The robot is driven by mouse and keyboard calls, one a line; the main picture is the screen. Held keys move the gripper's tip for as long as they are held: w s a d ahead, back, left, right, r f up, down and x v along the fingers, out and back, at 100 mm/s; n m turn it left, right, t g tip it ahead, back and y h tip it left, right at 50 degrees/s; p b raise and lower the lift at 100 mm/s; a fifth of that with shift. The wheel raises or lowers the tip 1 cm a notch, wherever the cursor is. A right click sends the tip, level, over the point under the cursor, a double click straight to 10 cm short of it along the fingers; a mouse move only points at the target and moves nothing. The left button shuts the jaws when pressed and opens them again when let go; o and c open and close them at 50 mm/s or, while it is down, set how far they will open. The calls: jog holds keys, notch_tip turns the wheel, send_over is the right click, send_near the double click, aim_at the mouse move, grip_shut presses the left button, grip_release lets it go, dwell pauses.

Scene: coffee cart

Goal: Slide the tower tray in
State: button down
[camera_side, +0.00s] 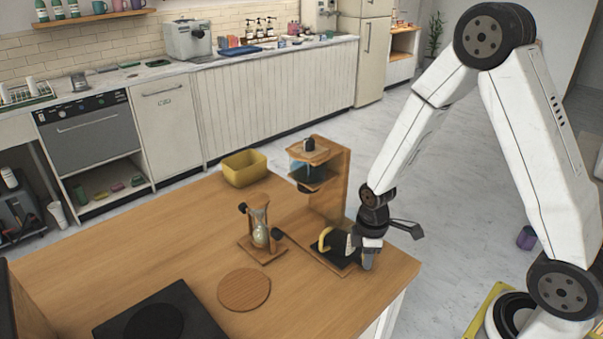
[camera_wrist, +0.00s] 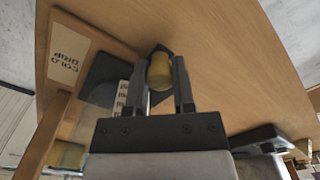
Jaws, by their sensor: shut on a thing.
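The wooden cold drip tower (camera_side: 328,195) stands near the right edge of the wooden counter. The dark tray (camera_side: 336,264) lies low at its base, and a curved yellow handle (camera_side: 324,239) shows there. My gripper (camera_side: 340,243) is low over the tray and shut on the yellow handle. In the wrist view, the handle (camera_wrist: 159,72) sits between the two dark fingers (camera_wrist: 159,92). A dark flat part (camera_wrist: 102,72), which looks like the tray, shows left of the fingers, beside the tower's wood with a "COLD DRIP" label (camera_wrist: 68,61). My gripper hides part of the tray.
A round wooden board (camera_side: 244,289) and a black plate (camera_side: 160,318) lie to the front left. The counter's right edge is near my gripper.

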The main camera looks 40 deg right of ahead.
jog(key=shift+w, duration=0.1)
jog(key=shift+w, duration=3.75)
jog(key=shift+c, duration=2.2)
grip_release()
jog(key=shift+r, duration=0.1)
jog(key=shift+r, duration=3.8)
